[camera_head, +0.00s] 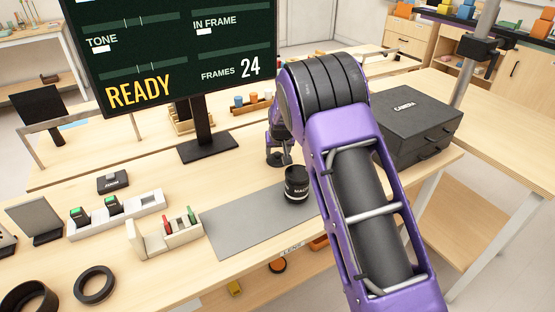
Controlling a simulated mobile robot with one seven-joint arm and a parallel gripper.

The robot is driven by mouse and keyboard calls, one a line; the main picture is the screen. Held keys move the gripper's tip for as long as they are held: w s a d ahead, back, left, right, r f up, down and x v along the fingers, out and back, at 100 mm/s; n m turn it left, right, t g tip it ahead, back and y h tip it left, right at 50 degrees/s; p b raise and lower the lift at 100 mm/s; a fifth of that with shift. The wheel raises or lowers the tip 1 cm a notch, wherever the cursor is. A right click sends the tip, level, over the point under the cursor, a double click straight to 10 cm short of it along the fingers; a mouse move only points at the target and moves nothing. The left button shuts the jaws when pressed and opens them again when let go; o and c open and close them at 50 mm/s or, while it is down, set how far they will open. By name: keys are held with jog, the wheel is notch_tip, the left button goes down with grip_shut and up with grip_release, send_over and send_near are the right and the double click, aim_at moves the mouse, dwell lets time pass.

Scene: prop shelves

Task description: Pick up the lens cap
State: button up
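I cannot single out a lens cap with certainty. A black cylindrical lens (297,187) with white lettering stands upright on the grey mat (235,228). Its top is dark, and I cannot tell whether a cap is on it. My purple arm reaches over the table from the lower right. The end of my arm, with my gripper (279,157), shows small and dark just behind and left of the lens, partly hidden by my own arm links. Its fingers are too small and covered to read, and I see nothing held.
Left of the mat are a rack with red and green pieces (166,238), a white tray (130,217), a small black box (112,182) and a black ring (94,285). A monitor stand (207,148) is behind. A black camera case (413,127) stands right of my arm.

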grip_shut()
jog(key=shift+r, duration=0.1)
